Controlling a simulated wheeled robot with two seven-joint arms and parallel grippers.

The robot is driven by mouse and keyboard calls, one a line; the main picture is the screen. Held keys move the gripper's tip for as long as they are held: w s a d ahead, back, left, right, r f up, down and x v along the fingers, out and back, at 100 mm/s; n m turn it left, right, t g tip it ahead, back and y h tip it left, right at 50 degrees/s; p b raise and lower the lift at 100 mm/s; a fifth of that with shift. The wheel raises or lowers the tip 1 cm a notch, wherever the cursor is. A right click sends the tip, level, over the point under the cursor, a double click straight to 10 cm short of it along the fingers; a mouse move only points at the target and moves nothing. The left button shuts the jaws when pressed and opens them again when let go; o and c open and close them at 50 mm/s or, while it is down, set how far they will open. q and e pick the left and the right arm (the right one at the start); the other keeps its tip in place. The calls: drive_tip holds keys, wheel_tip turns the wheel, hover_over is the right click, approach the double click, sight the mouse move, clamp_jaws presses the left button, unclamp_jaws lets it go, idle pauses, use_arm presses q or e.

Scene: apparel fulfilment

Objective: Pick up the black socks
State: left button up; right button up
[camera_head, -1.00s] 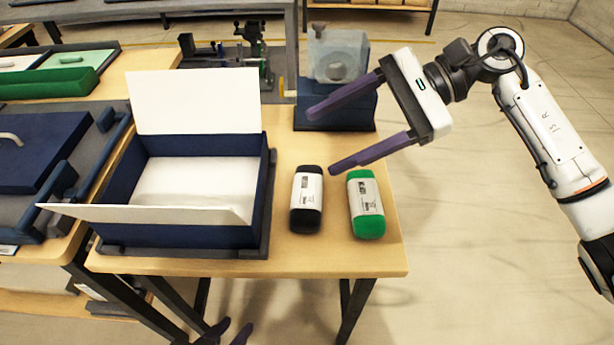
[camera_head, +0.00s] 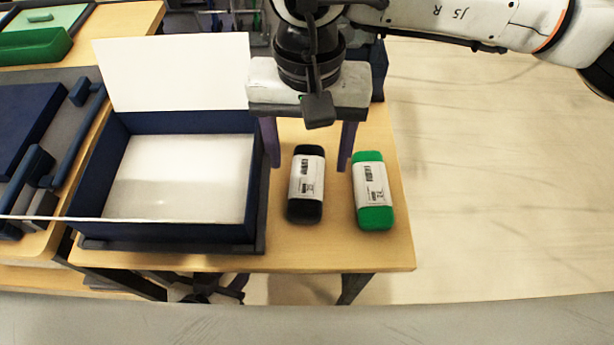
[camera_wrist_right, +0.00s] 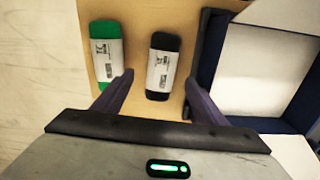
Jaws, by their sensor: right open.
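The black socks (camera_head: 306,208) are a dark rounded pack with a white label band, lying on the wooden table between the blue box and a green pack. In the right wrist view the black socks (camera_wrist_right: 158,92) lie ahead, between my finger lines. My right gripper (camera_head: 309,160) is above the table at the far end of the black socks, pointing down. It is open and empty, one finger on each side of the pack; I cannot tell the exact height. It also shows in the right wrist view (camera_wrist_right: 157,80).
A green pack (camera_head: 375,217) with a white label lies close on the right. The table (camera_head: 340,255) has bare wood in front. A tray with a blue lid (camera_head: 32,115) is at the left.

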sight(307, 176)
wheel_tip(307, 176, down, 5)
drive_tip(key=shift+a+f, duration=0.1)
drive_tip(key=shift+f, duration=0.05)
drive_tip(key=c, duration=1.1)
